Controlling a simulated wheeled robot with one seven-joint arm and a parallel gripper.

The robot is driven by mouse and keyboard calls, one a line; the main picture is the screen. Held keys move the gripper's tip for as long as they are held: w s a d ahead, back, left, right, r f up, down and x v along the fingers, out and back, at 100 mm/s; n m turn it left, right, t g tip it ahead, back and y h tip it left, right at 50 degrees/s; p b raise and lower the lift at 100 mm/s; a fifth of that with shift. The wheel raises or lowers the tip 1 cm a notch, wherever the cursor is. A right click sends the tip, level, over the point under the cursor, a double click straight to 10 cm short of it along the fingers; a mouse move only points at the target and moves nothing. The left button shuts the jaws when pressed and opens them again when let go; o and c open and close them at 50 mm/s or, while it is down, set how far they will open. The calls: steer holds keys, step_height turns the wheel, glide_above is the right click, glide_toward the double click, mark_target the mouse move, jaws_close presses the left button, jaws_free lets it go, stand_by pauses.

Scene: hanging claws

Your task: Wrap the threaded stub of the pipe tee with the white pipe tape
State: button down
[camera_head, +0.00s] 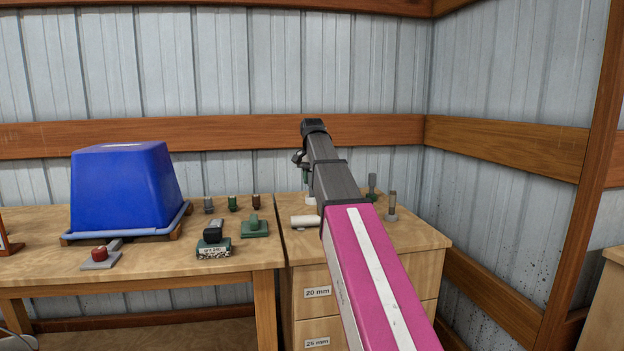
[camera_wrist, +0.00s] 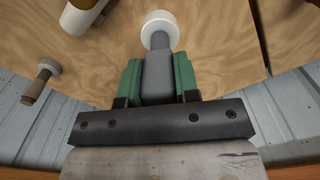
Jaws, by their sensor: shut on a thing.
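My gripper (camera_wrist: 158,85) has green fingers shut on the grey handle (camera_wrist: 158,72) of a thing with a white round end (camera_wrist: 159,29), perhaps the pipe tape. The white end points down in the head view (camera_head: 310,201), close over the cabinet top; I cannot tell if it touches. A white tube (camera_wrist: 75,20) with a brownish-gold part lies beside it, cut off by the wrist view's upper edge. It may be the pipe tee; no thread is clear. It also shows in the head view (camera_head: 304,221), left of my arm.
Two grey upright pieces (camera_head: 372,187) (camera_head: 392,206) stand right of my arm on the cabinet (camera_head: 425,238). The left bench (camera_head: 190,262) holds a blue tub (camera_head: 125,185), a red-knobbed block (camera_head: 100,256), a labelled block (camera_head: 214,248) and several small pieces. A corrugated wall stands close behind.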

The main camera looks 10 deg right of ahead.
steer(key=shift+s, duration=0.2)
steer(key=shift+s+d, duration=0.15)
steer(key=shift+s, duration=0.7)
steer(key=shift+s+d, duration=0.1)
steer(key=shift+s, duration=0.7)
steer(key=shift+s+d, duration=0.1)
steer(key=shift+s, duration=0.4)
steer(key=shift+w, duration=0.1)
steer(key=shift+w+a, duration=0.15)
steer(key=shift+w, duration=0.75)
steer(key=shift+w+a, duration=0.15)
steer(key=shift+w, duration=0.75)
steer(key=shift+s+a, duration=0.1)
